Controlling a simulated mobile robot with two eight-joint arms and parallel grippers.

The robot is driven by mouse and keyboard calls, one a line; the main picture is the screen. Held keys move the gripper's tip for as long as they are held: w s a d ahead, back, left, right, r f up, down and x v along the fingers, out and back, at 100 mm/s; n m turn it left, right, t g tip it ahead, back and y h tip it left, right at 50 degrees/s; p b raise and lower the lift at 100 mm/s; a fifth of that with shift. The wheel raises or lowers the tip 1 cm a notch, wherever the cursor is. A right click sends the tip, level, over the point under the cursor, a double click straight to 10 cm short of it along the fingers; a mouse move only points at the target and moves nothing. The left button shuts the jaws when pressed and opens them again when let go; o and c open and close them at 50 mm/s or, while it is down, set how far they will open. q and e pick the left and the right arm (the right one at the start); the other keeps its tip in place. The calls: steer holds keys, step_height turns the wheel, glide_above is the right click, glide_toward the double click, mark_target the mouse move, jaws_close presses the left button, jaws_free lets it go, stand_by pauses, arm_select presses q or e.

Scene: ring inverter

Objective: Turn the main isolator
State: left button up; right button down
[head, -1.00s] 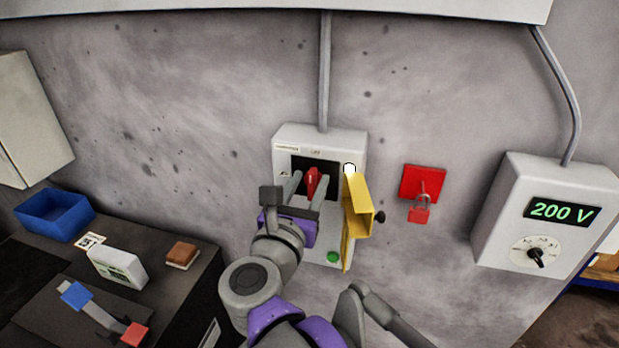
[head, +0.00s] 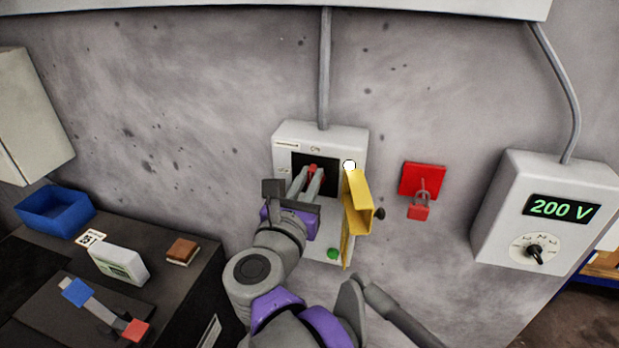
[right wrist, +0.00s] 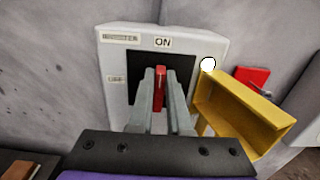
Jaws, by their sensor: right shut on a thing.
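The main isolator is a white wall box (head: 288,136) with a black recessed panel and a red handle (head: 313,170). Its yellow cover (head: 358,205) hangs swung open on the right side. In the right wrist view the red handle (right wrist: 160,88) stands upright, below an "ON" label (right wrist: 162,42) on the box (right wrist: 117,62). My right gripper (head: 312,178) reaches into the panel and is shut on the red handle; its two fingers (right wrist: 160,88) flank it. My left gripper is not in view.
A red padlock (head: 419,211) hangs on a red plate (head: 416,178) to the right. Farther right is a meter box (head: 500,200) reading 200 V.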

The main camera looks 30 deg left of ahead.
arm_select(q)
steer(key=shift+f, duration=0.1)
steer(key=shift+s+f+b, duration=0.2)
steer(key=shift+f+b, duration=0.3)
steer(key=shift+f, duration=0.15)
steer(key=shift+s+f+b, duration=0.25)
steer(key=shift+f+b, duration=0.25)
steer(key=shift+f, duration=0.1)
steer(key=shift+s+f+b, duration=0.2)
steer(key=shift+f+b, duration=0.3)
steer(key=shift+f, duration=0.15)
arm_select(e)
steer(key=shift+s+a+f+n, duration=0.1)
steer(key=shift+a+f+n, duration=0.2)
steer(key=shift+n, duration=2.65)
steer(key=shift+s+a+f+n, duration=0.1)
steer(key=shift+a+f+n, duration=0.25)
steer(key=shift+n, duration=2.65)
steer(key=shift+a+f+n, duration=0.3)
steer(key=shift+n, duration=2.65)
steer(key=c, duration=0.9)
jaws_free()
steer(key=shift+o, duration=0.2)
